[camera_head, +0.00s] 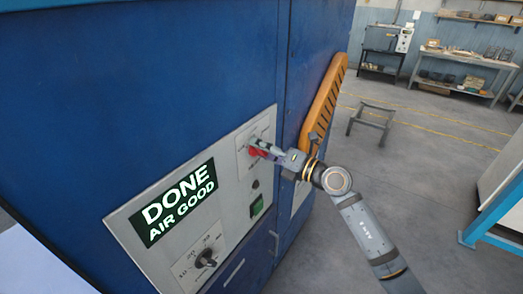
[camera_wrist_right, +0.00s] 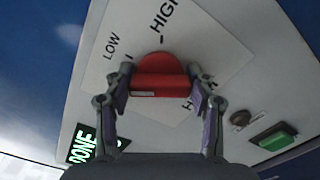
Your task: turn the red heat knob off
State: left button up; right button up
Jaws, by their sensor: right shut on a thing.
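The red heat knob (camera_head: 257,153) sits on the upper right of the grey control panel, partly hidden by my right gripper (camera_head: 268,149). In the right wrist view, the red knob (camera_wrist_right: 158,76) lies between the two fingers of my right gripper (camera_wrist_right: 160,82), which is shut on it. The white dial plate around the knob shows LOW at upper left and HIGH at the top. Another label starting with H is partly covered by a finger. Which mark the knob points to is hard to tell. My left gripper is not in view.
The grey panel (camera_head: 125,220) on the blue machine also carries a display (camera_head: 180,202) reading DONE, AIR GOOD, a green switch (camera_head: 257,206) and a black dial (camera_head: 206,258). An orange handle (camera_head: 322,100) stands out behind my right gripper. The floor to the right is largely open.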

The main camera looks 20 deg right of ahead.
jog(key=shift+n+b, duration=0.35)
jog(key=shift+n, duration=0.35)
jog(key=n+b, duration=0.2)
jog(key=n, duration=0.1)
jog(key=shift+n+b, duration=0.4)
jog(key=shift+n, duration=0.3)
jog(key=shift+r, duration=0.1)
jog(key=o, duration=1.2)
